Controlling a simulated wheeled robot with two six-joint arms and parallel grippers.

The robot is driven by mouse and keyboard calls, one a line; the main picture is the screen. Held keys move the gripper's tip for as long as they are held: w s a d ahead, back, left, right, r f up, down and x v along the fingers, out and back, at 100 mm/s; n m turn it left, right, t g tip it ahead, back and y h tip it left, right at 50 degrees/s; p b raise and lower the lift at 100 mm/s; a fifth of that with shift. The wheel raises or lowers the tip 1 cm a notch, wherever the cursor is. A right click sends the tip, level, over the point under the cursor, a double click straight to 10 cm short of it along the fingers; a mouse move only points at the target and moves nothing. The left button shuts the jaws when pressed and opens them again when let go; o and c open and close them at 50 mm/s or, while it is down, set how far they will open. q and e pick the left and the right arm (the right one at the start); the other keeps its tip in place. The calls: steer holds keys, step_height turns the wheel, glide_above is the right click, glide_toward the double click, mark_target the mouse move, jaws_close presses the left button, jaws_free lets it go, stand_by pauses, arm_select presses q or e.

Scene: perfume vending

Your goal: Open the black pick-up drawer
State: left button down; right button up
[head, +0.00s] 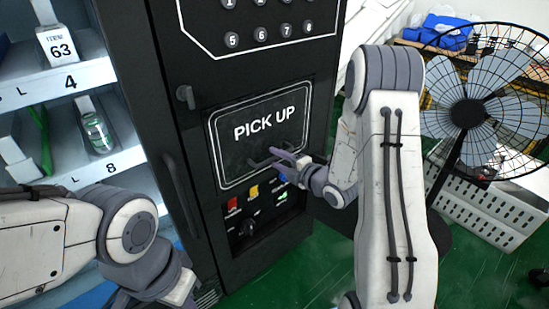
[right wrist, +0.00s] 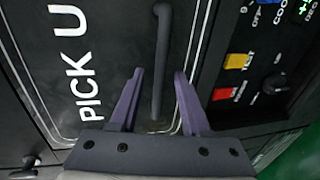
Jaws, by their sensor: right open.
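The black pick-up drawer (head: 225,150) has a white outline and "PICK UP" lettering, and its front looks flush with the black machine. In the right wrist view the drawer front (right wrist: 110,25) carries a dark bar handle (right wrist: 161,50). My right gripper (head: 268,158) is at the lower part of the drawer front, partly covering the handle. In the right wrist view its open purple fingers (right wrist: 158,75) lie on either side of one end of the bar, with gaps showing. My left gripper (head: 182,288) is low at the left; its fingers cannot be made out.
Red, yellow and blue switches and a black knob (head: 247,228) sit below the drawer. A long vertical door handle (head: 182,195) and a small latch (head: 186,96) are left of it. Product shelves (head: 60,85) stand at left, a fan (head: 470,112) and white crate (head: 490,215) at right.

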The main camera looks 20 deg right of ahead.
steer(key=shift+x, duration=0.75)
jaws_close()
stand_by(0.9)
